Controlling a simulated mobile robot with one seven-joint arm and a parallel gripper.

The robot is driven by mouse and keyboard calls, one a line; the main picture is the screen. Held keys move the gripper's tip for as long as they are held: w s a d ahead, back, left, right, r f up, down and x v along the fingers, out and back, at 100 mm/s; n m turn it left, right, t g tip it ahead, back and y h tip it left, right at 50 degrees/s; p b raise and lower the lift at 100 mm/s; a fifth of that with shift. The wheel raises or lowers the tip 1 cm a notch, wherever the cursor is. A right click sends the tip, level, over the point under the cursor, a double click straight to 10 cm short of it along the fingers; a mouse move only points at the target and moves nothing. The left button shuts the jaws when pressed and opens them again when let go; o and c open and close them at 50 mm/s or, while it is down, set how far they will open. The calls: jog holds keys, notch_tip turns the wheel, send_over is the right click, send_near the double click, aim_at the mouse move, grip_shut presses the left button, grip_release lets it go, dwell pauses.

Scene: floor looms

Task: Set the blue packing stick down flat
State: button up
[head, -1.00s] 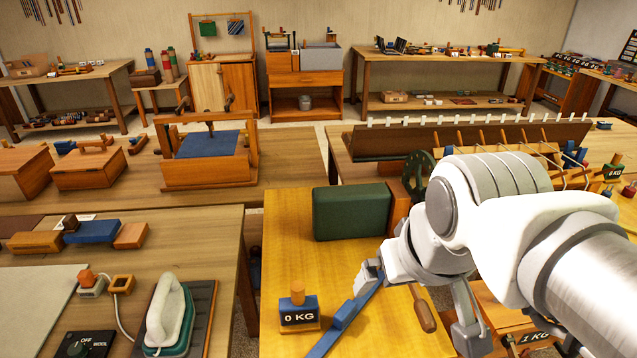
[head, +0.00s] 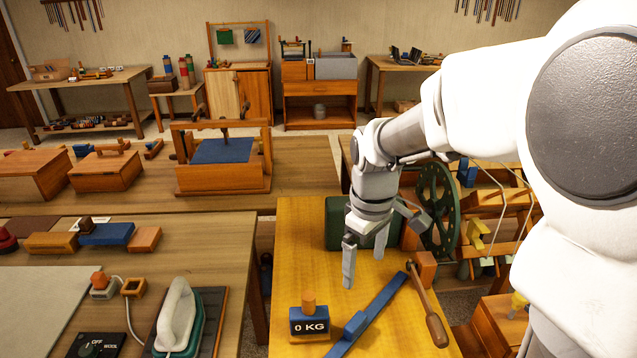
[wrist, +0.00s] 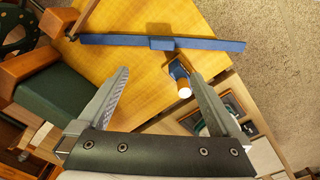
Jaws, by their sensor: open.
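The blue packing stick (head: 378,304) is a long flat blue bar with a raised blue block near its middle. It lies on the yellow wooden tabletop (head: 300,240), running diagonally towards the front edge of the picture. In the wrist view the stick (wrist: 115,39) lies across the top, beyond the fingertips. My gripper (head: 364,268) is open and empty, above the table and behind the stick, apart from it.
A blue 0 KG weight (head: 309,320) with a wooden knob stands left of the stick. A dark green block (head: 338,222) and a green wheel (head: 437,210) stand behind. Bare tabletop lies left of my gripper.

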jog(key=f, duration=0.1)
jog(key=b, duration=0.2)
send_over(356, 321)
jog(key=shift+n, duration=0.3)
jog(key=f, duration=1.2)
jog(key=shift+w+f, duration=0.2)
jog(key=shift+w, duration=0.1)
jog(key=shift+s+f, duration=0.15)
jog(key=shift+f, duration=1.2)
jog(key=shift+s+f, duration=0.1)
jog(key=shift+f, duration=1.25)
jog(key=shift+c, duration=0.2)
jog(key=c, duration=1.4)
jog(key=shift+r, duration=0.1)
jog(key=shift+c, duration=0.2)
